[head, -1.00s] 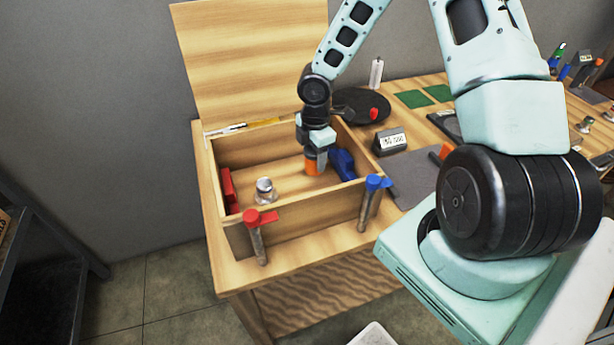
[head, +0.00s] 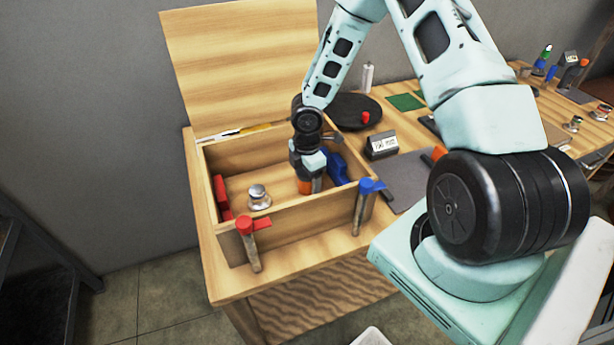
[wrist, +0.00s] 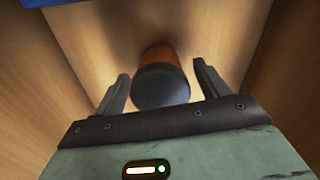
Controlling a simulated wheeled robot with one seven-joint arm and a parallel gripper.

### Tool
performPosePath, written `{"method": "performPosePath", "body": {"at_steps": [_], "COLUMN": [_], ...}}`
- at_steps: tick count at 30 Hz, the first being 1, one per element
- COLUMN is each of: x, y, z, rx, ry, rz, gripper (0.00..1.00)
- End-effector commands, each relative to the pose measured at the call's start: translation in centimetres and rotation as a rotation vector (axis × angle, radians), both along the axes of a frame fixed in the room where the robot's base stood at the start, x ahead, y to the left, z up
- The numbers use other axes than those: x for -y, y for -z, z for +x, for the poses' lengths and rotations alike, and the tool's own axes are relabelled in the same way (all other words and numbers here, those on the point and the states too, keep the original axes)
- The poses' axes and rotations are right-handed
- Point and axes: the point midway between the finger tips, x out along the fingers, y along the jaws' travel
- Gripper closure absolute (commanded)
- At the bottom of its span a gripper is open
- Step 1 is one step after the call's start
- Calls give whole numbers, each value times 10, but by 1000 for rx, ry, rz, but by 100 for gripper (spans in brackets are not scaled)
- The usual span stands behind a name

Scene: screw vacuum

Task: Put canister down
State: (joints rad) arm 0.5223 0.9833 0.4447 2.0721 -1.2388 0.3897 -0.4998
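The canister is orange with a dark end. In the head view its orange part (head: 304,187) shows low inside the open wooden box (head: 285,218), close behind the front wall. My gripper (head: 311,180) reaches down into the box from above. In the wrist view the canister (wrist: 163,80) lies between my two fingers (wrist: 161,72), its dark end towards the camera. The fingers are spread, with a gap visible on each side of it. Its far end is hard to see, so I cannot tell for sure whether it touches the box floor.
A metal knob-like piece (head: 259,197) stands on the box floor, a red item (head: 221,194) at its left wall and a blue item (head: 335,168) at its right. Red-topped (head: 246,226) and blue-topped (head: 370,187) clamps stand at the front wall. The raised lid (head: 240,70) is behind.

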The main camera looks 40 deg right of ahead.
Motion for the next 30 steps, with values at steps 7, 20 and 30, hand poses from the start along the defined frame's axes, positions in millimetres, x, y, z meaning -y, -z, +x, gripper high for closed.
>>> {"method": "performPosePath", "body": {"at_steps": [7,20,30], "x": [0,1,1], "y": [-1,-66,-117], "z": [0,1,0], "rx": [0,5,1], "ry": [0,2,2], "rz": [0,-2,0], "gripper": [27,27,27]}}
